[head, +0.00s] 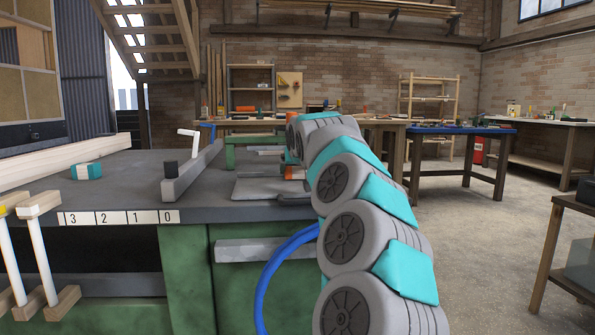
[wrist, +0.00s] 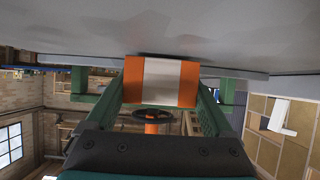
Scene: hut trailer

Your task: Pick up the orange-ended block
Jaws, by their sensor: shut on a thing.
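The orange-ended block (wrist: 160,81) shows in the wrist view, with orange at both ends and a pale grey middle. My gripper (wrist: 160,90) has its green fingers on either side of the block, shut on its orange ends. A grey surface (wrist: 160,35) fills the top of this view, with a dark shadow along the block's edge. I cannot tell whether the block touches that surface. In the head view my arm hides the gripper, and I cannot make out the block clearly.
A grey-topped green workbench (head: 130,190) fills the left of the head view. A teal-and-white block (head: 87,171) and a grey bar with a crank (head: 190,172) are on it. A blue-topped table (head: 460,130) stands at back right.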

